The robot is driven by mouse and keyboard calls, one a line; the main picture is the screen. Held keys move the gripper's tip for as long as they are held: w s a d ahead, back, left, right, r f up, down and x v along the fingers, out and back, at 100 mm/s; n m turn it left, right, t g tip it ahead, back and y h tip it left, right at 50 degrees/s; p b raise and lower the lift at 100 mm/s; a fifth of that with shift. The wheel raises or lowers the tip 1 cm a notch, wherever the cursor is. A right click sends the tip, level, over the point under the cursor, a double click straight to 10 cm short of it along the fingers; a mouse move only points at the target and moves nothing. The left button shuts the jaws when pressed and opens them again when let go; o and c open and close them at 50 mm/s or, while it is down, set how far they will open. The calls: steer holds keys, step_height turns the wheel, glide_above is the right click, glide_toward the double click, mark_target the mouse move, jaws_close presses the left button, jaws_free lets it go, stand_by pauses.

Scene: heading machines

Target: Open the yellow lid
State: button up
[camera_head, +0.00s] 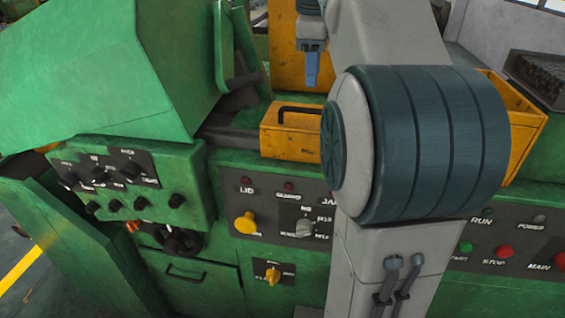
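The yellow lid (288,143) is a worn orange-yellow box-like cover with a black bar handle (300,109) on top. It sits low and looks closed on the green machine, in the middle of the view. My gripper (312,72) hangs above and behind the handle in the picture, fingers pointing down, apart from it. The fingers overlap from this side, so I cannot tell their opening. My own arm hides the lid's right side.
A green hood (95,70) slopes up at the left. Below the lid is a control panel with a yellow knob (246,223) and a grey selector (304,228). A green box with black knobs (145,205) juts out at left. A yellow tray-like part (526,125) stands right.

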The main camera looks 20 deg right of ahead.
step_height(320, 180, up, 6)
steer(key=p, duration=0.1)
steer(key=s+a+f+n, duration=0.2)
steer(key=a+f+n, duration=0.1)
steer(key=f+n, duration=0.2)
steer(key=s+a+f+n+b, duration=0.1)
steer(key=s+a+f+n, duration=0.2)
steer(key=f, duration=0.6)
steer(key=s+a+f+n+y+b, duration=0.1)
steer(key=s+a+f+n, duration=0.2)
steer(key=f+n, duration=0.3)
steer(key=shift+a+f+n+t, duration=0.2)
steer(key=shift+f+n+t, duration=0.2)
steer(key=shift+n, duration=0.6)
